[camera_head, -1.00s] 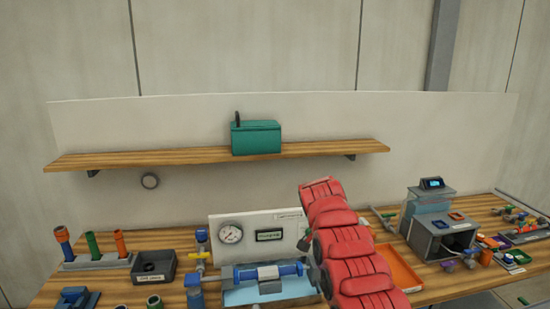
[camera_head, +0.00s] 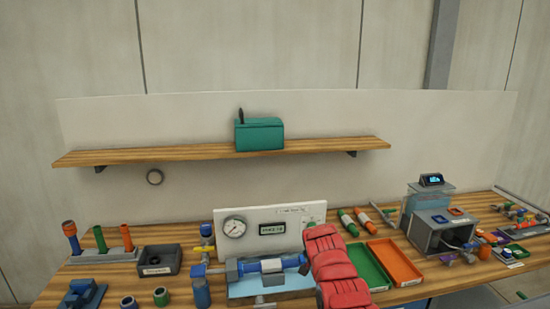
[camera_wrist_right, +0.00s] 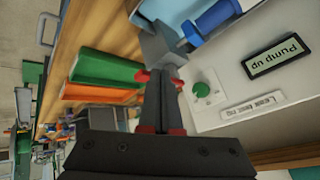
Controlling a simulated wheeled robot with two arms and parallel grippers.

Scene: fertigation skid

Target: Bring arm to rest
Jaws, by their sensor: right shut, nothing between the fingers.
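My right arm's red links (camera_head: 333,265) rise from the bottom of the head view, in front of the bench. The right gripper itself is hidden behind them there. In the right wrist view my right gripper (camera_wrist_right: 160,76) is shut and empty. It is close to the panel's face, with a green button (camera_wrist_right: 205,89) beside the fingers. Whether the fingers touch anything cannot be told. The panel's display (camera_wrist_right: 277,57) reads "Pump up". My left gripper is not in view.
The gauge panel (camera_head: 292,216) stands behind a blue-and-white pipe assembly (camera_head: 272,265) over a light blue tray. Green (camera_head: 371,266) and orange (camera_head: 397,262) trays lie right of my arm. A grey box (camera_head: 440,237) stands farther right. A teal box (camera_head: 260,135) sits on the shelf.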

